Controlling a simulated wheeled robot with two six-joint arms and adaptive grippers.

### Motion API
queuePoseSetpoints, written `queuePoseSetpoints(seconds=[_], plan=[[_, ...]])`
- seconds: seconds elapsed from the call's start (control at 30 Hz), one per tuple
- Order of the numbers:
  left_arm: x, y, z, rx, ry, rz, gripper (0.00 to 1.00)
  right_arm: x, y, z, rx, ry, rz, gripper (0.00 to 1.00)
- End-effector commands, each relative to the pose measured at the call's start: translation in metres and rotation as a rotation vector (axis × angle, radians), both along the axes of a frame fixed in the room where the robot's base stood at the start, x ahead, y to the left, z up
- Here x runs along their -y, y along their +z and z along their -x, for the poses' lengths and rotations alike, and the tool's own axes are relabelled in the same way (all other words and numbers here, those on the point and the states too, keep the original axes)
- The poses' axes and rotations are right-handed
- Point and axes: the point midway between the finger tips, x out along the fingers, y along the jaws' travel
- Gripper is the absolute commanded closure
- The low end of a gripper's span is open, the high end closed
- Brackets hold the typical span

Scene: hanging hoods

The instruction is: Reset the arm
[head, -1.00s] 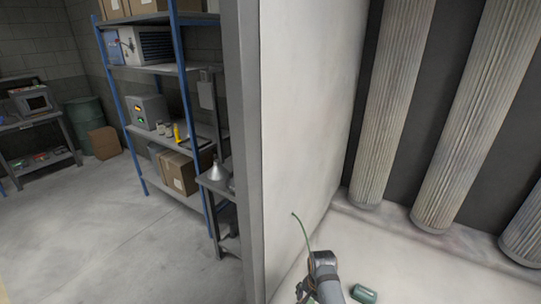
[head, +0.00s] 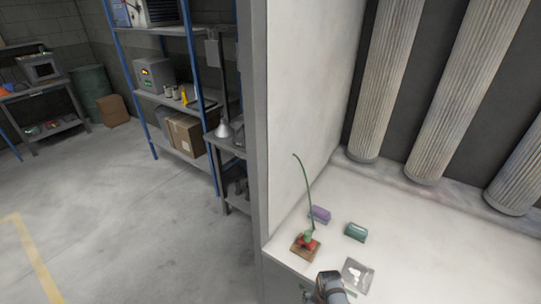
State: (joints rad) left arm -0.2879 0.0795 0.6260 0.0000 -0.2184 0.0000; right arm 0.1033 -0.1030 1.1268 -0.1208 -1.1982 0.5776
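In the head view one of my arms (head: 330,287) shows as a dark grey link at the bottom edge, over the front of the white work surface. Its fingertips are not clearly visible, and I cannot tell which arm it is. No other gripper is in view.
On the white surface (head: 405,222) stand a small wooden base with red and green parts (head: 306,246) and a tall thin green stem, a purple block (head: 319,214), a teal block (head: 356,232) and a grey-white square (head: 357,275). Pleated columns (head: 391,80) hang behind. Open floor (head: 130,220) lies left.

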Motion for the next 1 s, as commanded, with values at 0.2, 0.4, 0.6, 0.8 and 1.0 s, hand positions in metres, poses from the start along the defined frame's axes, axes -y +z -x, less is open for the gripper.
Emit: queuePoseSetpoints(seconds=[0.2,0.4,0.6,0.8,1.0], plan=[[0.0,-0.048,0.032,-0.047,0.001,0.0,0.6,0.035,-0.147,0.111,0.001,0.207,0.023,0.11],[0.0,-0.079,0.021,-0.032,0.001,0.0,0.6,0.077,-0.24,0.239,0.019,0.413,0.061,0.11],[0.0,-0.091,0.003,-0.003,0.0,0.0,0.6,0.104,-0.269,0.315,0.036,0.533,0.094,0.11],[0.0,-0.091,0.007,-0.01,0.0,0.0,0.6,0.108,-0.27,0.326,0.042,0.555,0.102,0.11],[0.0,-0.091,0.012,-0.018,0.0,-0.001,0.6,0.108,-0.27,0.326,0.041,0.553,0.101,0.11]])
